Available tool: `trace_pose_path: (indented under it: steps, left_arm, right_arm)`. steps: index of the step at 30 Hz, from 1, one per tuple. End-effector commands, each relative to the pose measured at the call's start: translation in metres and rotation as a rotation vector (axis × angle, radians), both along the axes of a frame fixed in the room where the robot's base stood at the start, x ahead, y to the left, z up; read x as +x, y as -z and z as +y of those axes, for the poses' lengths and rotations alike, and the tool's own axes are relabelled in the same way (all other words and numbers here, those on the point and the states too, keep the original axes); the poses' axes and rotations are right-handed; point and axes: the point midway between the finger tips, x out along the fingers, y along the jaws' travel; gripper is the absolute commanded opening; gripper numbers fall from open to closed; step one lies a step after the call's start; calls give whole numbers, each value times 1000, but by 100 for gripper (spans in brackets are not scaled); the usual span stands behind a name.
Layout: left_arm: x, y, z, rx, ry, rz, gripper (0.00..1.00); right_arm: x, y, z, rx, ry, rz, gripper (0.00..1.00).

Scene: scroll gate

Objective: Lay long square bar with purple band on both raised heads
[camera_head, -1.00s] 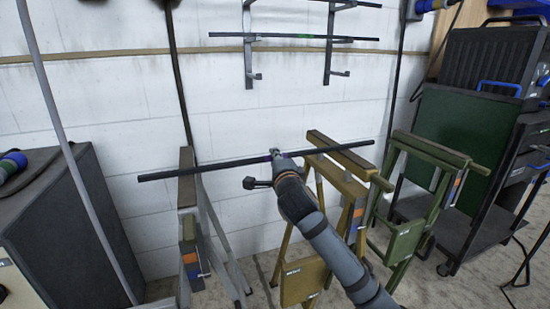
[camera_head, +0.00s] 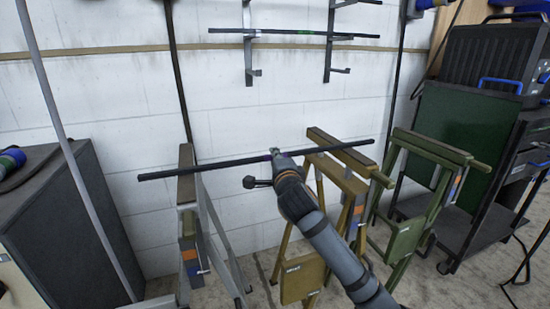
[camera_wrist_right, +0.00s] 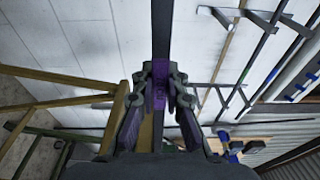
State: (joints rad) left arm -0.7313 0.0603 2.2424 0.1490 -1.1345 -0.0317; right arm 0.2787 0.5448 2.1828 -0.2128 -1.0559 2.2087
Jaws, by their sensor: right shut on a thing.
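The long dark square bar (camera_head: 215,163) lies nearly level in the head view, crossing the grey trestle on the left and the tan trestle on the right. My right gripper (camera_head: 276,155) is shut on it near its middle. In the wrist view the purple band (camera_wrist_right: 159,92) is between the fingers of my right gripper (camera_wrist_right: 160,100). The bar's left part passes over the grey trestle's head (camera_head: 186,158), and its right part over the tan trestle's head (camera_head: 325,139). I cannot tell whether it touches them. My left gripper is out of view.
An olive trestle (camera_head: 432,147) stands to the right of the tan one. A wall rack (camera_head: 249,50) holds other long bars behind. A dark cabinet (camera_head: 75,225) is at left and a black trolley (camera_head: 500,190) at right.

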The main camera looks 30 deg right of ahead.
Motion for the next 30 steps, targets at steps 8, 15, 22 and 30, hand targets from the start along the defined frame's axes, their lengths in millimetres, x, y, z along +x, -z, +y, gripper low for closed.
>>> trace_pose_path:
  steps: [8,15,22,30]
  left_arm:
    - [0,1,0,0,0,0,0]
    - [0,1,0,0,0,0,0]
    - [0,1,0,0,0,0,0]
    - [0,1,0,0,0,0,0]
  right_arm:
    - [0,-2,0,-2,-1,-6,33]
    - [0,0,0,-1,-1,-3,38]
    - [-16,3,6,-3,0,3,38]
    - [-61,1,25,-4,-1,0,38]
